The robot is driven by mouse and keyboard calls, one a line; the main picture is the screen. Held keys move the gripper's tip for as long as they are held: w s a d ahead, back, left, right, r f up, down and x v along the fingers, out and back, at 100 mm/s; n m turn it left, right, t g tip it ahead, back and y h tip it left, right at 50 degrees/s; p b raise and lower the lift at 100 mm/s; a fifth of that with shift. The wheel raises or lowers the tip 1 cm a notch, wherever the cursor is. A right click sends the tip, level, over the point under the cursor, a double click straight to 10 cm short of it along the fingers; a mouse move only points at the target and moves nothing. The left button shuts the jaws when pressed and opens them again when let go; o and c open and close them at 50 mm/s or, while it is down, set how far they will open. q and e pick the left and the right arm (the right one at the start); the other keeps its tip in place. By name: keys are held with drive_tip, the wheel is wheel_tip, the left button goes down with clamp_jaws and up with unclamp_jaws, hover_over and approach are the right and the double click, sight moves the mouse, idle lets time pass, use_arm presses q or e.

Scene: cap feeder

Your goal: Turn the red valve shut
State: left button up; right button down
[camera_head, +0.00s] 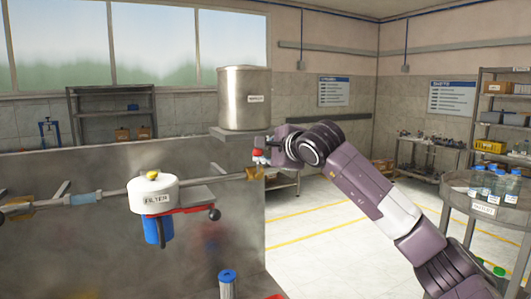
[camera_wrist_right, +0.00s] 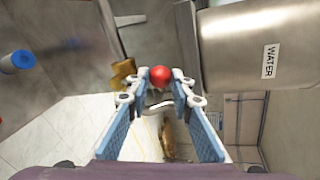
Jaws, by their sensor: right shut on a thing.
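The red valve (camera_head: 257,153) shows as a small red knob at the right end of the pipe, below the steel tank. In the right wrist view the red valve (camera_wrist_right: 160,75) is a round red knob between my fingertips. My right gripper (camera_head: 265,156) reaches it from the right; in the wrist view the right gripper (camera_wrist_right: 160,92) is closed in on the knob from both sides, its blue-padded fingers flanking it. The valve's stem and body are partly hidden by the fingers. The pipe (camera_head: 112,191) runs left from a brass fitting (camera_head: 252,173). My left gripper is not in view.
A steel tank (camera_head: 244,97) labelled WATER in the wrist view (camera_wrist_right: 240,45) stands close above the gripper. A white-lidded filter (camera_head: 153,192) sits on the pipe. A blue-topped cartridge (camera_head: 227,276) stands in front.

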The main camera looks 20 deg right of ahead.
drive_tip(key=shift+w+a+f+g, duration=0.1)
drive_tip(key=shift+a+f+g, duration=0.05)
drive_tip(key=shift+f, duration=0.5)
drive_tip(key=shift+a+f+g, duration=0.15)
drive_tip(key=shift+f, duration=0.45)
drive_tip(key=c, duration=1.9)
unclamp_jaws()
drive_tip(key=o, duration=0.8)
drive_tip(key=shift+w+a+f, duration=0.1)
drive_tip(key=shift+w+a, duration=0.05)
drive_tip(key=shift+w, duration=0.2)
drive_tip(key=shift+c, duration=0.2)
drive_tip(key=shift+o, duration=0.6)
drive_tip(key=shift+w, duration=0.15)
drive_tip(key=v, duration=1.2)
